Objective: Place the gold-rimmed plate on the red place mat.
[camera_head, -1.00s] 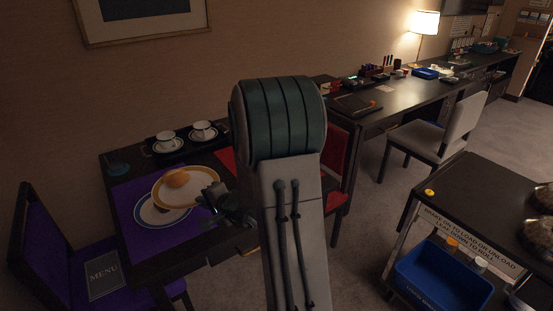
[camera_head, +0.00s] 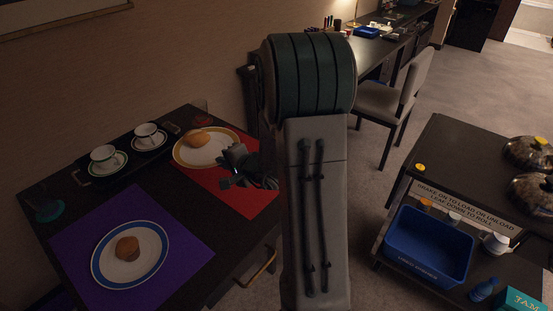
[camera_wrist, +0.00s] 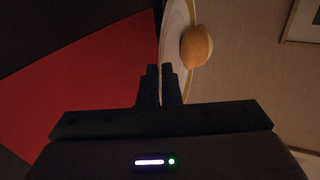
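The gold-rimmed plate (camera_head: 193,149), white with a bread roll (camera_head: 199,138) on it, is over the far left part of the red place mat (camera_head: 246,196) in the head view. My gripper (camera_head: 229,165) is shut on the plate's near right rim. In the wrist view the gripper fingers (camera_wrist: 162,84) pinch the rim of the plate (camera_wrist: 172,40), with the roll (camera_wrist: 197,45) beside them. The red mat (camera_wrist: 80,85) shows left of the fingers. I cannot tell whether the plate touches the mat.
A blue-rimmed plate (camera_head: 103,275) with a muffin lies on the purple mat (camera_head: 189,252). Two cups (camera_head: 104,157) on saucers stand on a dark tray at the back. A teal glass (camera_head: 45,209) is at the left. A cart (camera_head: 452,170) stands right.

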